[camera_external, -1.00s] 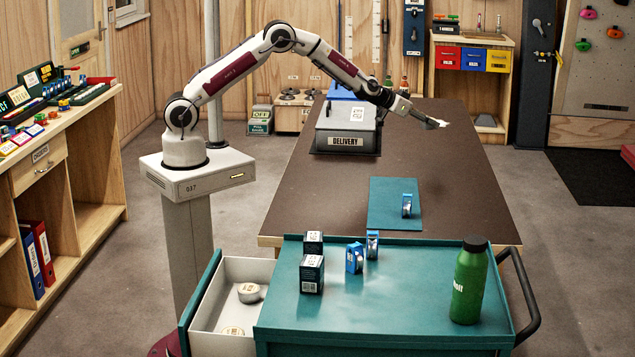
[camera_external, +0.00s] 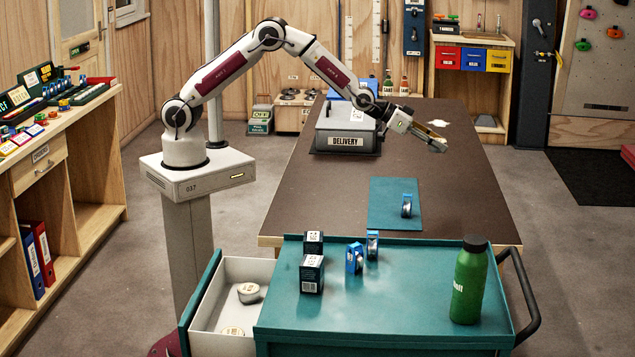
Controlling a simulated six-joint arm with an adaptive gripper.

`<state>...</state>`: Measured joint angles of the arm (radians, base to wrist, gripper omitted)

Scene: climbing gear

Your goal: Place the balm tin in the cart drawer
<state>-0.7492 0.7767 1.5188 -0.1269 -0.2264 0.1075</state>
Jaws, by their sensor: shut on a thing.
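My gripper (camera_external: 437,138) is above the far right part of the brown table, pointing right and down. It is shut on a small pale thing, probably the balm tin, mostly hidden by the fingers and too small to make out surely. The cart drawer (camera_external: 207,292) is pulled out at the left side of the teal cart, with white inner walls. My gripper is far from the drawer.
Dark boxes (camera_external: 312,273), blue-framed items (camera_external: 354,258) and a green bottle (camera_external: 469,283) stand on the cart top. Another blue item (camera_external: 406,205) is on the teal mat (camera_external: 385,215). A grey delivery box (camera_external: 343,130) stands near my forearm.

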